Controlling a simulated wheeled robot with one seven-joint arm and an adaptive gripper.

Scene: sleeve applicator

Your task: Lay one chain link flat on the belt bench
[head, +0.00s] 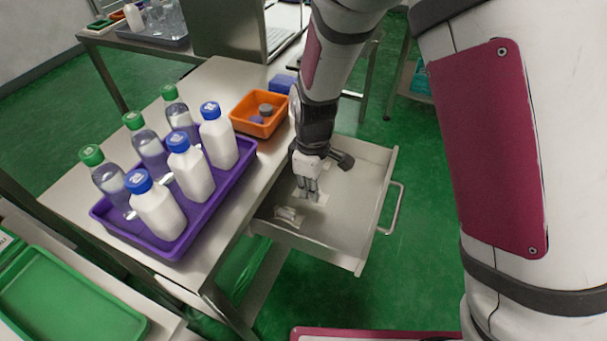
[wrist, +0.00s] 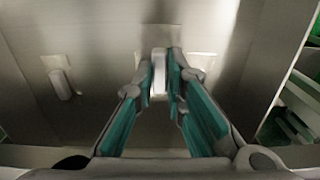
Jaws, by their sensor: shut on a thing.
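My gripper (wrist: 160,85) is down inside an open steel drawer (head: 345,215), its teal-lined fingers shut on a pale elongated chain link (wrist: 159,70). In the head view my gripper (head: 311,194) hides most of the held link. I cannot tell whether the link is clear of the drawer floor. Another pale link (head: 289,214) lies on the drawer floor towards the front left. It also shows left of the fingers in the wrist view (wrist: 61,84). I cannot tell which surface is the belt bench.
The drawer's walls surround my gripper, and its handle (head: 391,208) is on the right. A steel-topped table (head: 215,83) at left bears a purple tray (head: 165,247) of bottles and an orange bin (head: 262,130). A green tray (head: 75,300) is at lower left.

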